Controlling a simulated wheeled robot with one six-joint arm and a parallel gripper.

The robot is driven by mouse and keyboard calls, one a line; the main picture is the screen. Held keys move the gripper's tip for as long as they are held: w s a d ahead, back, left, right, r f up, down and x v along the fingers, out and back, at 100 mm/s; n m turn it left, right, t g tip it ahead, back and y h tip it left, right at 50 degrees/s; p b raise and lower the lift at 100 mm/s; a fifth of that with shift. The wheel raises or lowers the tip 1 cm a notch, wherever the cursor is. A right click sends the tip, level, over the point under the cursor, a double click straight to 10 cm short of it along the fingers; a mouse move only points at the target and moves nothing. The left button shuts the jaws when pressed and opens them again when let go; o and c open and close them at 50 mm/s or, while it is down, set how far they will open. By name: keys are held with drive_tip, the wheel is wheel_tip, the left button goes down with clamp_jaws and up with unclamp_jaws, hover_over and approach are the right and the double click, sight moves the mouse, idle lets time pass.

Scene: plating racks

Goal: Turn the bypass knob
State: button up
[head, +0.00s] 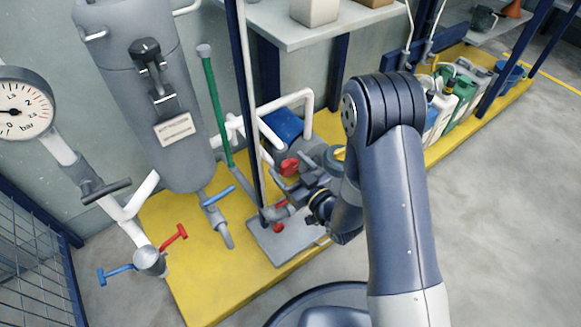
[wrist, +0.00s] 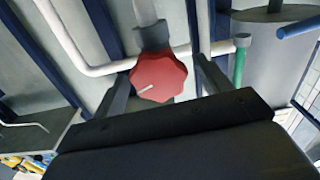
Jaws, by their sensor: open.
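The red lobed knob (wrist: 158,78) sits on a grey fitting on a white pipe in the wrist view. A short white mark on its face lies nearly level, left of centre. My gripper (wrist: 164,82) is open, with one finger to the left of the knob and one to the right. Gaps show at both sides, and I cannot tell how deep the fingers reach along it. In the head view a red knob (head: 289,166) shows just beyond my gripper (head: 283,182), whose fingers are partly hidden among the pipes.
A grey tank (head: 145,100), a pressure gauge (head: 22,105) and a blue-handled valve (head: 218,196) stand to the left. A dark upright post (head: 247,90) is close to my gripper. The yellow platform (head: 190,285) is bare at the front. Canisters (head: 460,95) stand at the right.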

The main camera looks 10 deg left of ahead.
drive_tip(key=shift+c, duration=0.5)
drive_tip(key=c, duration=0.9)
drive_tip(key=shift+f+m+b, duration=0.1)
drive_tip(key=shift+m+b, duration=0.45)
drive_tip(key=shift+m, duration=1.85)
drive_tip(key=o, duration=1)
